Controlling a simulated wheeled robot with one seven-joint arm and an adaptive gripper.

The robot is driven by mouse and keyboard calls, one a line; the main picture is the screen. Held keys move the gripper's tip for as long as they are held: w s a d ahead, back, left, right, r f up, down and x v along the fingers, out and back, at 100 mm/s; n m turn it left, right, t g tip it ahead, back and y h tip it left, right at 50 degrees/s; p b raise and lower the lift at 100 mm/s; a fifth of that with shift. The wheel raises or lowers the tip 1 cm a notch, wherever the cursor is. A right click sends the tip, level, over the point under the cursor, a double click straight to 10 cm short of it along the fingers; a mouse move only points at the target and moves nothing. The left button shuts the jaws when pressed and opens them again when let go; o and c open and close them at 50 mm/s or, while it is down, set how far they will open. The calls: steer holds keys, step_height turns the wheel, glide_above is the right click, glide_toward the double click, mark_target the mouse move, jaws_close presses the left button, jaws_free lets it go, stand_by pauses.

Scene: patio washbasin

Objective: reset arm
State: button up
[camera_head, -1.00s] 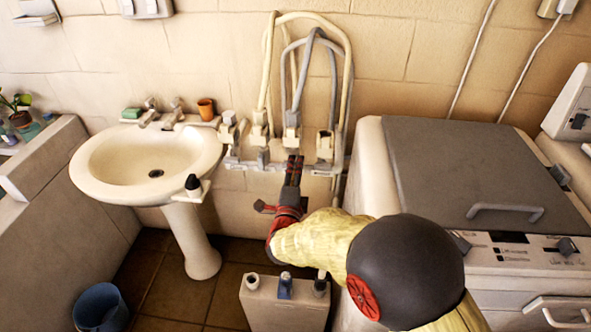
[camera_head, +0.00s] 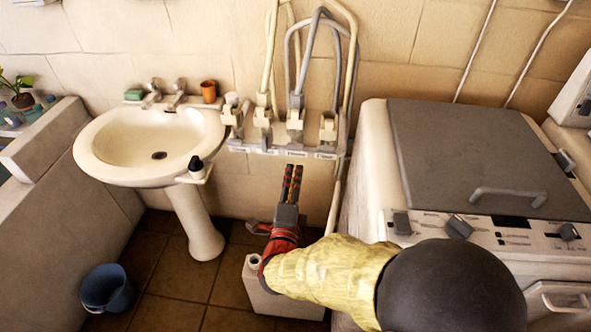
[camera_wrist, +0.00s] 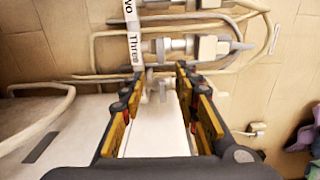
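My gripper (camera_head: 291,180) points at the wall, in front of and below the pipe rail with taps (camera_head: 285,150). Its two fingers are parallel with a gap between them, and nothing is held. In the wrist view my gripper (camera_wrist: 158,78) also shows open, with a clear space between the fingers. In the head view, several hoses (camera_head: 300,60) rise from the rail and loop over. The gripper appears apart from the rail.
A washing machine (camera_head: 470,160) stands right. A pale box (camera_head: 295,305) sits beneath my gripper, partly hidden. A blue bucket (camera_head: 107,289) is on the floor.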

steer(key=shift+s, duration=0.25)
steer(key=shift+f, duration=0.1)
stand_by(0.3)
